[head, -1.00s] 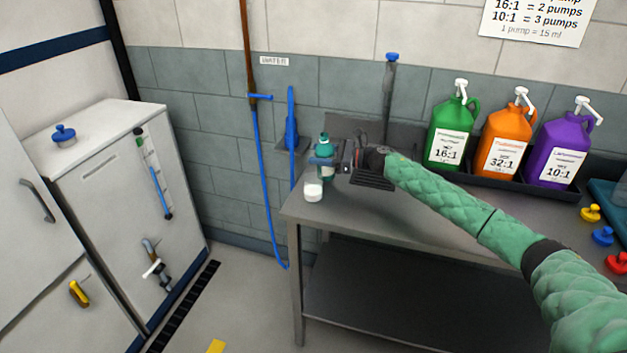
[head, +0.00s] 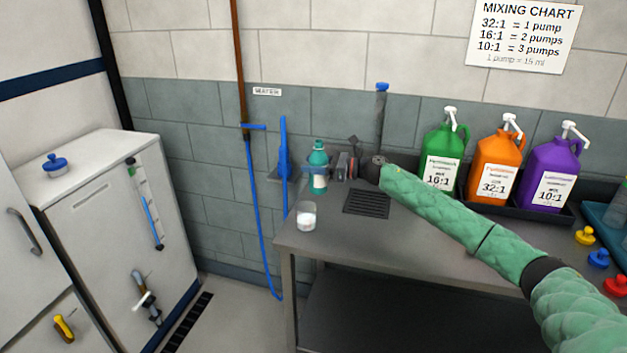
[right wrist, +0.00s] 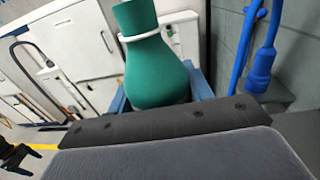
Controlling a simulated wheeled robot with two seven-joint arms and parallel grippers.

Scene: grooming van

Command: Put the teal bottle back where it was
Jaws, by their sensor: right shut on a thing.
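The teal bottle (head: 318,155), with a white label, is upright at the back left of the steel table, near the wall. It also shows large in the right wrist view (right wrist: 158,72), where its lower part is hidden behind the gripper. My right gripper (head: 326,172) reaches it from the right and is shut on it. I cannot tell whether the bottle's base touches the table (head: 335,234). My left gripper is not in the head view.
A small cup with white contents (head: 306,217) stands in front of the bottle, near the table's left edge. A dark drain grate (head: 367,203) lies to its right. Green (head: 443,150), orange (head: 493,160) and purple (head: 550,172) jugs stand farther right. A blue hose (head: 262,210) hangs left.

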